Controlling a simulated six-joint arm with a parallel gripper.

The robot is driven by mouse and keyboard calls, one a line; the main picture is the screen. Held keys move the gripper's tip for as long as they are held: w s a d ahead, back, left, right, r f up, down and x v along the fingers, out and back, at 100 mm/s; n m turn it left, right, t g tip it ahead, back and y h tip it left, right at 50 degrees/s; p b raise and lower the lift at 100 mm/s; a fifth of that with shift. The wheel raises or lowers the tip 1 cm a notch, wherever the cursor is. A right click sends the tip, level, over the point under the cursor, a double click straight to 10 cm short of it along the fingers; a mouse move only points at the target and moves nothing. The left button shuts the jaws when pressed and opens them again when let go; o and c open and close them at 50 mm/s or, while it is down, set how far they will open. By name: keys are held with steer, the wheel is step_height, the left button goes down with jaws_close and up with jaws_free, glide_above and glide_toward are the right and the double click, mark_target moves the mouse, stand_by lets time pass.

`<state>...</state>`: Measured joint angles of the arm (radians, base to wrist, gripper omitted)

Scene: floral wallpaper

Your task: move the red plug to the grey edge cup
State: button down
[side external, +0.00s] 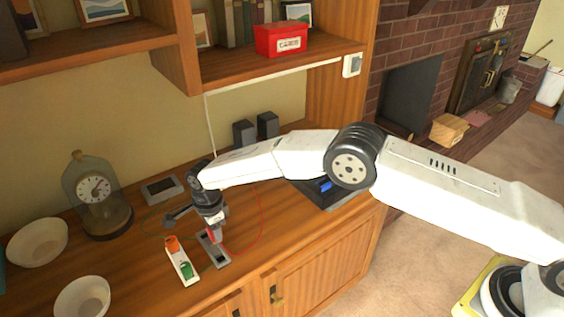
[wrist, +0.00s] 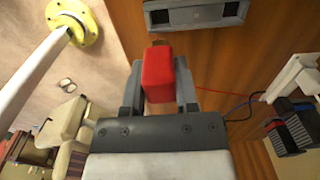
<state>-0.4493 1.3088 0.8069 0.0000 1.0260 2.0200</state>
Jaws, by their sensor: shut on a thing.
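The red plug (wrist: 158,75) is held between the two jaws of my gripper (wrist: 158,95) in the wrist view, its tip pointing toward the top. In the side view my gripper (side external: 211,228) points down over the counter, with a bit of the red plug (side external: 211,236) showing at its tip. A grey block (side external: 217,259) lies just below it; whether the plug touches it I cannot tell. In the wrist view the grey block (wrist: 195,15) has dark recesses near its ends and sits just beyond the plug. Which recess is the edge cup is not clear.
A white holder with an orange plug (side external: 172,243) and a green plug (side external: 187,269) lies left of the grey block. Thin cables cross the counter. A glass-domed clock (side external: 97,195), white bowls (side external: 83,297) and dark speakers (side external: 244,132) stand around. A shelf overhangs behind.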

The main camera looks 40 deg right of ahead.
steer(key=shift+f, duration=2.75)
steer(key=shift+f, duration=1.4)
steer(key=shift+c, duration=1.4)
jaws_free()
steer(key=shift+r, duration=0.1)
steer(key=shift+r, duration=3.8)
steer(key=shift+d+r, duration=0.1)
